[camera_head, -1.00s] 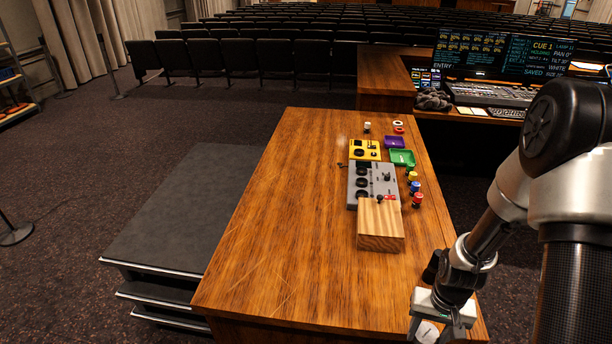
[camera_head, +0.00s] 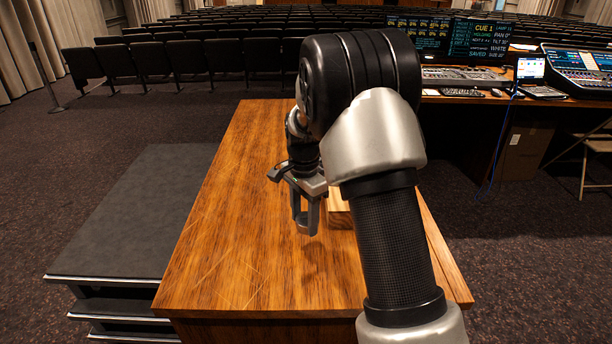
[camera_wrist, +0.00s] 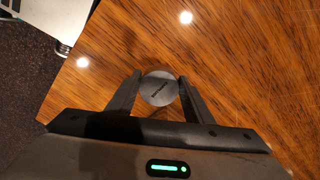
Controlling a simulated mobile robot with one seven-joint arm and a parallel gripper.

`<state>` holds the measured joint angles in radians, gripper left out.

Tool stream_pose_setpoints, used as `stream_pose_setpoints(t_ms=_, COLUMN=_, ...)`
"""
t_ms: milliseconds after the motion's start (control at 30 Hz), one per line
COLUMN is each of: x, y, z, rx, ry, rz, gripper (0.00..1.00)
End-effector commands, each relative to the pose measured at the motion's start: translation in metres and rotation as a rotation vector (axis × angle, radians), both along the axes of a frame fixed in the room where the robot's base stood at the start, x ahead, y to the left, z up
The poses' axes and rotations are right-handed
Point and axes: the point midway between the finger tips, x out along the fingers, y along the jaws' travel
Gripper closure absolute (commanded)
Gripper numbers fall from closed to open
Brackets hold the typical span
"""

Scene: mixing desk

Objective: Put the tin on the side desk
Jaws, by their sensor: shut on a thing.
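The tin (camera_wrist: 159,90) is a small round grey can with dark lettering on its top. In the wrist view it sits between the two fingers of my gripper (camera_wrist: 159,77), which is shut on it. In the head view my gripper (camera_head: 306,222) points down over the middle of the brown wooden desk (camera_head: 235,235). The tin cannot be made out clearly there. I cannot tell how far it is above the wood.
A pale wooden block (camera_head: 340,212) shows right of my gripper, partly behind my arm, which also hides the items behind it. The desk's left and front parts are bare. Grey steps (camera_head: 135,225) stand along its left side. A control desk with screens (camera_head: 475,40) is behind.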

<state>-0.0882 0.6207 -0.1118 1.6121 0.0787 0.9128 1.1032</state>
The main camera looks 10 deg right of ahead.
Motion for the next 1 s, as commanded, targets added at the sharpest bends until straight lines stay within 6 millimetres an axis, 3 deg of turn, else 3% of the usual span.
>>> stream_pose_setpoints(t_ms=300, x=0.001, y=0.001, z=-0.05, rx=0.003, ry=0.006, rz=-0.026, gripper=0.75)
stream_pose_setpoints(t_ms=467, x=0.001, y=0.001, z=-0.061, rx=0.002, ry=0.003, rz=-0.025, gripper=0.75)
stream_pose_setpoints(t_ms=700, x=0.001, y=0.001, z=-0.093, rx=0.002, ry=0.004, rz=-0.024, gripper=0.75)
stream_pose_setpoints(t_ms=1000, x=0.001, y=0.001, z=-0.096, rx=0.002, ry=0.002, rz=-0.023, gripper=0.75)
